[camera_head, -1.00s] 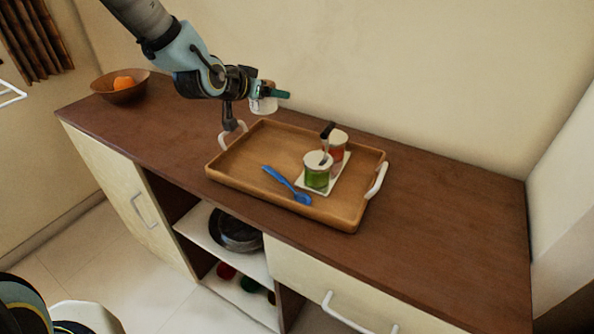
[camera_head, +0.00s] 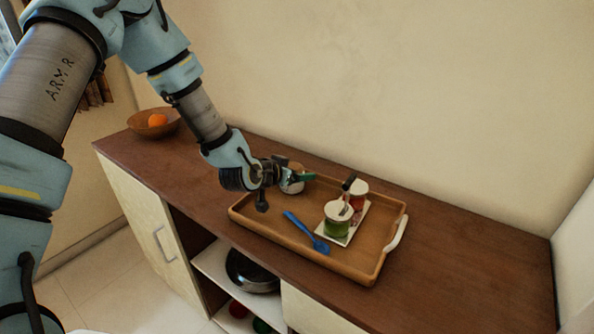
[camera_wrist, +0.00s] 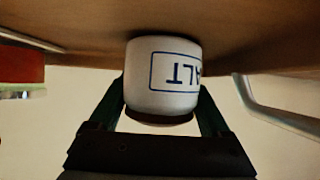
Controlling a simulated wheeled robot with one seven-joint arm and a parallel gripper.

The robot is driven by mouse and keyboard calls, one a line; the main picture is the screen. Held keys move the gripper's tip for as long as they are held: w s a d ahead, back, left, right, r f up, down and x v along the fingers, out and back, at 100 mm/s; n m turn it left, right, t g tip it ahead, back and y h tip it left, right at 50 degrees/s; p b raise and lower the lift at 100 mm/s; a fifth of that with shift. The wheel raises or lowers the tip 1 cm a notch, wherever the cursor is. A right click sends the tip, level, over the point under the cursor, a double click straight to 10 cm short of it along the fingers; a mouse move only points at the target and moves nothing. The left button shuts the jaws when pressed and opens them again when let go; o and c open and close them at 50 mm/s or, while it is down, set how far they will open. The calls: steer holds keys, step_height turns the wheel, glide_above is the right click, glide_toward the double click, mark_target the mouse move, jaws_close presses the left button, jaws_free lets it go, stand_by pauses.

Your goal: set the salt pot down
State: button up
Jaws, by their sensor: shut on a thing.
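The salt pot is a small white pot with a brown band and blue upside-down lettering, "ALT" showing, in the wrist view (camera_wrist: 162,98). My gripper (camera_head: 300,178) is shut on it, with one dark green finger on each side. In the head view the salt pot (camera_head: 293,185) is upright over the back left part of the wooden tray (camera_head: 262,222), partly hidden by my gripper. In the wrist view its base is close to the tray's wood; I cannot tell whether they touch.
A green jar (camera_head: 337,228) and a red jar (camera_head: 360,201) stand on a white plate (camera_head: 344,239) in the tray, to the right. A blue spoon (camera_head: 305,231) lies left of them. A white tray handle (camera_head: 396,235) stands at the right. A bowl (camera_head: 154,124) with an orange is far left.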

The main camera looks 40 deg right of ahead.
steer(key=shift+f, duration=0.15)
steer(key=o, duration=1.5)
steer(key=shift+c, duration=0.2)
steer(key=shift+a+r, duration=0.1)
steer(key=shift+r, duration=0.15)
steer(key=b+v, duration=0.3)
steer(key=v, duration=0.8)
steer(key=shift+s+a+r, duration=0.1)
steer(key=shift+a+r, duration=0.05)
steer(key=shift+a, duration=0.2)
